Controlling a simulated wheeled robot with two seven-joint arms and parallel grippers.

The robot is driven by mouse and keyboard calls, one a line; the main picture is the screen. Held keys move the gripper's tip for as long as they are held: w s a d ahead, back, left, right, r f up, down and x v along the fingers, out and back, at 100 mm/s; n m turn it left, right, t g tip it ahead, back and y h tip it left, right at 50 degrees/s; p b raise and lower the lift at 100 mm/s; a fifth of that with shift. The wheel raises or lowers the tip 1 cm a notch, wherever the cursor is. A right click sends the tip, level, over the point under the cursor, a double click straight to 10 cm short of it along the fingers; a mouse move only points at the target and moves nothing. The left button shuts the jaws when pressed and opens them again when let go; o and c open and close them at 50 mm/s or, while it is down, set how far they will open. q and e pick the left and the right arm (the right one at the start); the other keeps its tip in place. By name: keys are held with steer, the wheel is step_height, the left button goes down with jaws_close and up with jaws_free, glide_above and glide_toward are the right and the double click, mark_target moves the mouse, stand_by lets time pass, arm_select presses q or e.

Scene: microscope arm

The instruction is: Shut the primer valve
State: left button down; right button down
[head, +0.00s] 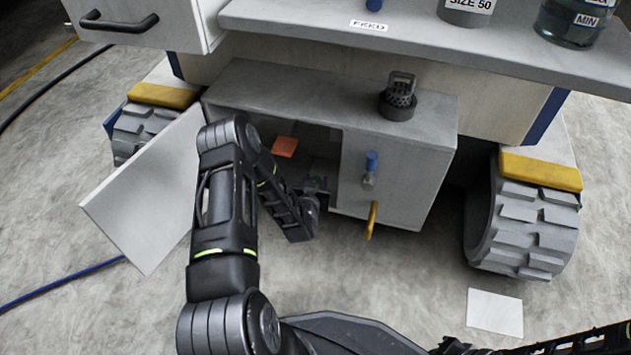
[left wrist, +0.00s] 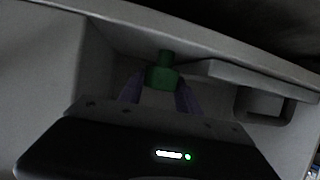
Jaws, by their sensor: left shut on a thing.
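My left gripper (left wrist: 158,92) is inside the open low compartment, its two purple-grey fingers on either side of a green fitting (left wrist: 162,76). It is shut on this fitting, which has a narrower stem at its top. In the head view my left arm reaches past the open door into the compartment, and only a small bit of green shows there. No label shows which fitting is the primer valve. My right gripper is not seen.
The white door (head: 145,195) stands open to the left of my arm. An orange block (head: 285,146) is in the compartment. A dark caged cap (head: 398,98) stands on the cabinet top. A tracked wheel (head: 522,225) is at right. A shelf (head: 300,17) overhangs above.

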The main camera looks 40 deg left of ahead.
arm_select(q)
steer(key=shift+h, duration=0.3)
steer(key=m+t+h, duration=0.1)
steer(key=m+h, duration=0.3)
steer(key=shift+a, duration=0.1)
steer(key=shift+m+h, duration=1.6)
steer(key=shift+h, duration=0.3)
steer(key=c, duration=0.8)
jaws_free()
steer(key=shift+c, duration=0.2)
